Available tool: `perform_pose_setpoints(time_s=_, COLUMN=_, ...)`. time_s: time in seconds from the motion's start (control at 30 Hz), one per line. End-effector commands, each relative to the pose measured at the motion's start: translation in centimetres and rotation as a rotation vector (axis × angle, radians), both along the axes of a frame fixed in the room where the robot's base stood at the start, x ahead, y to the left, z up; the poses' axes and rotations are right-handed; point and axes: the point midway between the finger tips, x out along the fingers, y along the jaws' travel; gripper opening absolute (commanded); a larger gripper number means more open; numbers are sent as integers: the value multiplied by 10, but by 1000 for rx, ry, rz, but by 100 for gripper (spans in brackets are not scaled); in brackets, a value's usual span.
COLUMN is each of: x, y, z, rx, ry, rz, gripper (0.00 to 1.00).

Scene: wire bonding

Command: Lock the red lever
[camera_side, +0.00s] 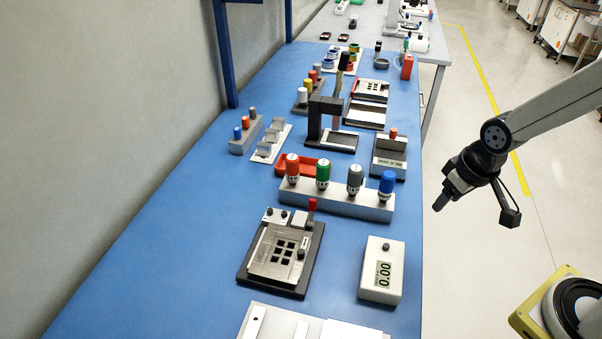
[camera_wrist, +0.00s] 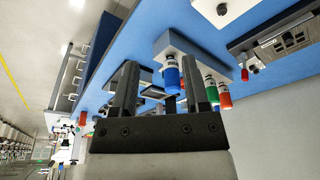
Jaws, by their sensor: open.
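The red lever (camera_side: 312,205) stands upright at the back right of a dark fixture (camera_side: 305,275) that carries a silver plate with several black squares. In the wrist view the fixture (camera_wrist: 284,41) is at the upper right, with the small red lever (camera_wrist: 244,74) at its near edge. My gripper (camera_side: 438,207) hangs in the air right of the table, well apart from the lever. In the wrist view my gripper (camera_wrist: 160,66) has its two fingers spread with nothing held between them.
A grey rack (camera_side: 335,199) with orange, green, grey and blue capped bottles stands behind the fixture. A white meter (camera_side: 381,271) reading 0.00 is to its right. A press-like stand (camera_side: 314,122) is farther back. Blue table (camera_side: 165,245) left of the fixture is clear.

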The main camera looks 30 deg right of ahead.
Motion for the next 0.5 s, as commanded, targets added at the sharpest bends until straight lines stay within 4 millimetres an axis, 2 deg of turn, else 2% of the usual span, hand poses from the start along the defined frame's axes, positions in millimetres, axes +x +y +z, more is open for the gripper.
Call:
perform_pose_setpoints(time_s=0.07, x=0, y=0, z=0, rx=0, ry=0, rz=0, gripper=62)
perform_pose_setpoints(time_s=0.27, x=7, y=3, z=1, rx=6, ry=5, rz=-16, gripper=62)
perform_pose_setpoints(time_s=0.37, x=18, y=8, z=2, rx=16, ry=15, rz=-47, gripper=62)
perform_pose_setpoints(time_s=0.5, x=43, y=20, z=5, rx=38, ry=38, rz=-118, gripper=62)
